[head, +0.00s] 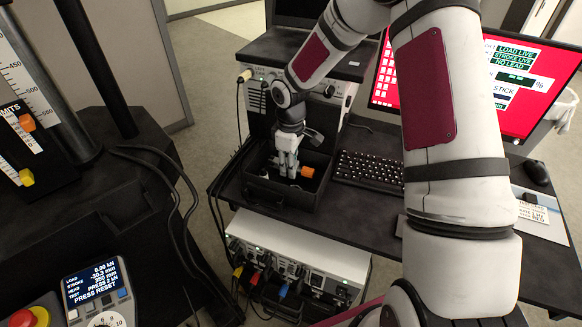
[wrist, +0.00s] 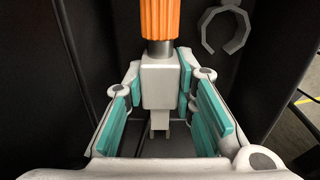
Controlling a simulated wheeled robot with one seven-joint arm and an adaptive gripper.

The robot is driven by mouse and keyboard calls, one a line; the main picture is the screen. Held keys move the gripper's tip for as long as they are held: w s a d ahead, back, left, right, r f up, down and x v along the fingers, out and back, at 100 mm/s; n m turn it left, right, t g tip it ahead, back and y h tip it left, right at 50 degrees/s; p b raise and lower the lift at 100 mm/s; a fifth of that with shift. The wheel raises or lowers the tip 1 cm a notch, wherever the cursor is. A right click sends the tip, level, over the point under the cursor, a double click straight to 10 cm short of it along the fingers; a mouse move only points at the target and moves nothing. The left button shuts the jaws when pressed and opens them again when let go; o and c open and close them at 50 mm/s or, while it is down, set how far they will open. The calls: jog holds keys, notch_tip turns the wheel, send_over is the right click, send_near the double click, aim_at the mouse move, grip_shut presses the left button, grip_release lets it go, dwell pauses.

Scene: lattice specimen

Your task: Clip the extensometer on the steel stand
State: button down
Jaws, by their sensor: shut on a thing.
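The extensometer, as I take it, is a white block (wrist: 156,83) with a ribbed orange handle (wrist: 158,20). Two thin prongs show below the block in the wrist view. My gripper (wrist: 153,100) has its teal pads on both sides of the block and is shut on it. In the head view my gripper (head: 288,163) points down into a black open box, and the orange part (head: 307,171) shows just right of the fingers. Whether the extensometer touches the box floor cannot be told. I cannot pick out the steel stand with certainty.
The black box (head: 262,190) has walls close around my gripper. A grey C-shaped clip (wrist: 222,32) shows against a dark surface at upper right. A keyboard (head: 368,171) lies right of the box. A dark machine with a grey column (head: 50,95) stands at left.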

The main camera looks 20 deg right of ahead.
notch_tip(320, 180, up, 12)
jog(key=p, duration=0.5)
dwell(1.3)
jog(key=shift+r, duration=0.1)
dwell(1.2)
